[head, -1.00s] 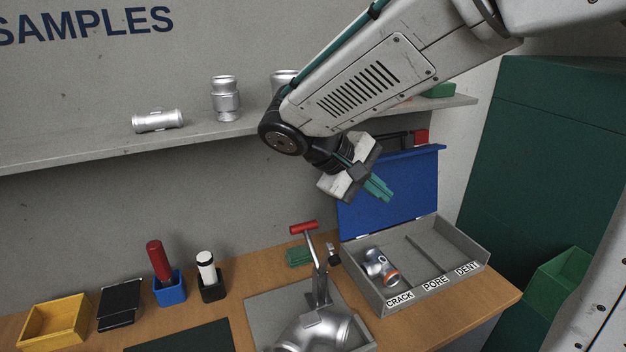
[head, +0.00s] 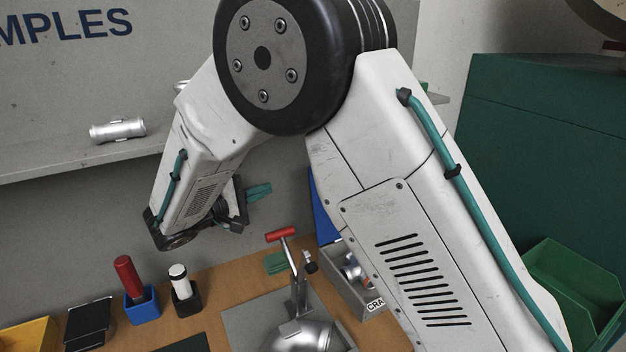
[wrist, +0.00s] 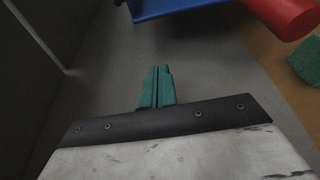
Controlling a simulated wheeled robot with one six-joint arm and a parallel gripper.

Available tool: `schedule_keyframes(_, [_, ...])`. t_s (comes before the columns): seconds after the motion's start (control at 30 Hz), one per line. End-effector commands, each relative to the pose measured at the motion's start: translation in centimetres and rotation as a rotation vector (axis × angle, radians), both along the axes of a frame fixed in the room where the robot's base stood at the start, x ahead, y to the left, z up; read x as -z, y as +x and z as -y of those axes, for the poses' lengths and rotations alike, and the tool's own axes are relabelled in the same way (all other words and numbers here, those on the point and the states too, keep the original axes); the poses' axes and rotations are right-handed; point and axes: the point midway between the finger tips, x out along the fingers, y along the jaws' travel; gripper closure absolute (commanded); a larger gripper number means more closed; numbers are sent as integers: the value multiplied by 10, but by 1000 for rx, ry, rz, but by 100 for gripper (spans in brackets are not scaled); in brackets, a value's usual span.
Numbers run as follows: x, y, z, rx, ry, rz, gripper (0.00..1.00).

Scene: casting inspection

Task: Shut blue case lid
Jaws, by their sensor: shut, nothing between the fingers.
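The case (head: 352,296) stands at the right of the bench, mostly hidden behind my arm; its grey tray and part of a "CRACK" label show. Its blue lid (head: 321,208) stands raised at the back, only a sliver visible. My gripper (head: 259,191) is left of the lid, near the back wall and above the bench, teal fingers pointing right. In the wrist view the fingers (wrist: 158,88) are together and empty. A blue part (wrist: 170,8) at the top there looks like the lid, apart from the fingertips.
A clamp with a red handle (head: 280,235) stands in front of my gripper; a red cylinder (wrist: 285,14), probably that handle, shows in the wrist view. A green pad (head: 275,263) lies behind the clamp. Metal castings (head: 357,272) lie in the case. The shelf (head: 60,160) runs above left.

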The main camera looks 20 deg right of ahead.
Motion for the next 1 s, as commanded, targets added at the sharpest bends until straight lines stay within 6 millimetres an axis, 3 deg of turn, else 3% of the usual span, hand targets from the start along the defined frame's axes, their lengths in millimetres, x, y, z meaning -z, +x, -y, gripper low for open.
schedule_keyframes(0.17, [4, 10, 6, -15, -6, 8, 100])
schedule_keyframes(0.6, [11, 54, 85, -12, -5, 8, 100])
schedule_keyframes(0.8, [3, 23, 86, -16, -7, 8, 100])
schedule_keyframes(1.0, [0, 14, 88, -14, -6, 7, 100])
